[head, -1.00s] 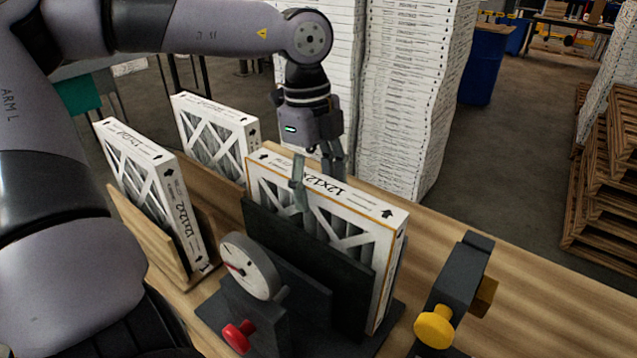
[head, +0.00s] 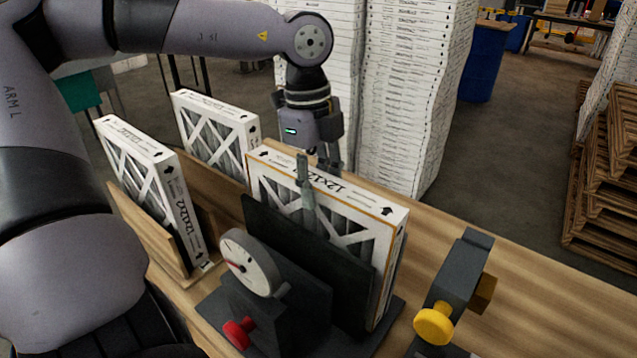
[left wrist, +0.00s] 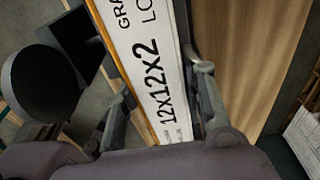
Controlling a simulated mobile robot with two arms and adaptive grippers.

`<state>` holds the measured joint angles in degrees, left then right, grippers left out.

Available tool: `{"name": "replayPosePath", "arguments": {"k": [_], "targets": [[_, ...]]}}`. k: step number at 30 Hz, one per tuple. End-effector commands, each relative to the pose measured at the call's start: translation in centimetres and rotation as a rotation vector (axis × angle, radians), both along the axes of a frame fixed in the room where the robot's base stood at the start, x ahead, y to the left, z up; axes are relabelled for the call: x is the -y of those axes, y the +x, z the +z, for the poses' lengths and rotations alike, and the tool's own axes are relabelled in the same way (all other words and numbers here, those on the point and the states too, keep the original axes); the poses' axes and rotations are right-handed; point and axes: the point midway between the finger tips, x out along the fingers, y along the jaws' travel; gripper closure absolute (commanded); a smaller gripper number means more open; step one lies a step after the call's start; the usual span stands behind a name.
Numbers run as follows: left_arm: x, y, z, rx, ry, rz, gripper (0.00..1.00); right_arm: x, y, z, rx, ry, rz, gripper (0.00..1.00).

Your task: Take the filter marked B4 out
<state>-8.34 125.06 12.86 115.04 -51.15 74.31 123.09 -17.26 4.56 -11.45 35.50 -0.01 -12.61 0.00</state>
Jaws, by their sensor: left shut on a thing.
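A white boxed filter (head: 345,198) with black "12x12" print and an orange-brown edge stands upright in a dark fixture (head: 262,222) on the table. My left gripper (head: 318,185) comes down from above and is shut on the filter's top edge, one finger on each broad side. In the left wrist view the filter's edge (left wrist: 158,75) reads "12x12x2" between the two fingers (left wrist: 165,105). Two more white filters stand to the left: one in a wooden holder (head: 152,180), one behind it (head: 215,130). I cannot read a B4 mark on any. My right gripper is not in view.
A round dial gauge (head: 250,262) and a red knob (head: 238,333) sit at the fixture's front. A dark bracket with a yellow knob (head: 434,326) stands to the right. Tall stacks of white filters (head: 410,90) rise behind. The table's right part (head: 540,310) is bare.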

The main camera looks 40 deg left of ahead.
Motion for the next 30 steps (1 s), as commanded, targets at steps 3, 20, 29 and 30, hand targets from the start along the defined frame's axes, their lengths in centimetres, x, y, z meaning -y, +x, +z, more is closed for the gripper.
{"name": "replayPosePath", "arguments": {"k": [3,20,29,30], "targets": [[-0.01,0.03,0.03,0.001,0.0,0.0,0.87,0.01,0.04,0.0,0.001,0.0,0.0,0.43],[0.05,-0.68,0.14,0.002,0.001,0.0,0.95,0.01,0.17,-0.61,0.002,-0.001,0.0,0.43],[0.08,-0.78,0.23,0.001,0.0,0.0,0.95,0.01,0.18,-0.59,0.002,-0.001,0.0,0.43],[0.08,-0.78,0.21,0.001,0.0,0.0,0.95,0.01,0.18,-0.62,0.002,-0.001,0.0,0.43]]}}
